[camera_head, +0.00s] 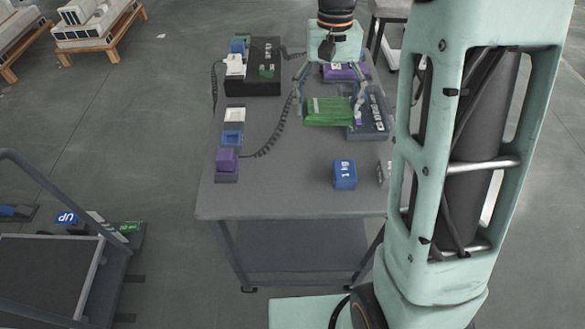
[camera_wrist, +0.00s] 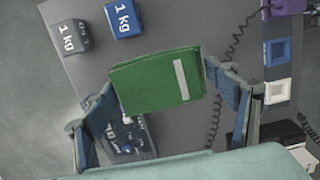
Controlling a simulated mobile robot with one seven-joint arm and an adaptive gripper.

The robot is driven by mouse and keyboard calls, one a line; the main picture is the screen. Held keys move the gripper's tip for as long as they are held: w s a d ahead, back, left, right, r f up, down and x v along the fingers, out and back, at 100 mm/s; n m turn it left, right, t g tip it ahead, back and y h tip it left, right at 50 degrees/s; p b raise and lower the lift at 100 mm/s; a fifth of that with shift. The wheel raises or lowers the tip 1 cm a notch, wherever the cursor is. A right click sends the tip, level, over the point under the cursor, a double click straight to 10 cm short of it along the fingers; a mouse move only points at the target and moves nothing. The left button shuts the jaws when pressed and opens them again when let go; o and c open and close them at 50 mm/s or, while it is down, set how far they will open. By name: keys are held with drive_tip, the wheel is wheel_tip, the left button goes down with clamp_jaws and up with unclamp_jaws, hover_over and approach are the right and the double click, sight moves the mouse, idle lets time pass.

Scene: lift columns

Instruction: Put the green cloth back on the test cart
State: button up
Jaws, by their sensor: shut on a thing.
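The green cloth (camera_head: 328,113) is a folded block with a pale stripe, also in the wrist view (camera_wrist: 150,84). My gripper (camera_head: 330,100) is shut on it, with one finger at each end; both fingers also show in the wrist view (camera_wrist: 160,82). The cloth is over the far half of the grey test cart (camera_head: 285,190) and looks raised above its top. The wrist view shows the cart top (camera_wrist: 178,40) behind the cloth. The gap beneath the cloth is hard to judge.
Blue (camera_head: 345,175) and dark (camera_head: 383,173) 1 kg weights stand near the cart's front right. A lettered dark device (camera_head: 372,118) lies beside the cloth. Coloured blocks (camera_head: 227,160), a black box (camera_head: 253,85) and coiled cords line the left side. The cart's front middle is clear.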

drive_tip(key=s+a+f, duration=0.3)
drive_tip(key=s+a, duration=0.2)
drive_tip(key=b, duration=0.1)
hover_over(293, 182)
drive_tip(key=f, duration=0.3)
drive_tip(key=w+f, duration=0.1)
drive_tip(key=f, duration=0.1)
drive_tip(key=shift+d, duration=0.25)
drive_tip(key=shift+s+a+f, duration=0.1)
drive_tip(key=shift+s+f, duration=0.1)
drive_tip(key=shift+f, duration=0.1)
drive_tip(key=shift+s+a+f+b, duration=0.15)
drive_tip(key=shift+f+b, duration=0.25)
drive_tip(key=shift+f, duration=1.3)
drive_tip(key=shift+f, duration=0.1)
drive_tip(key=o, duration=1.1)
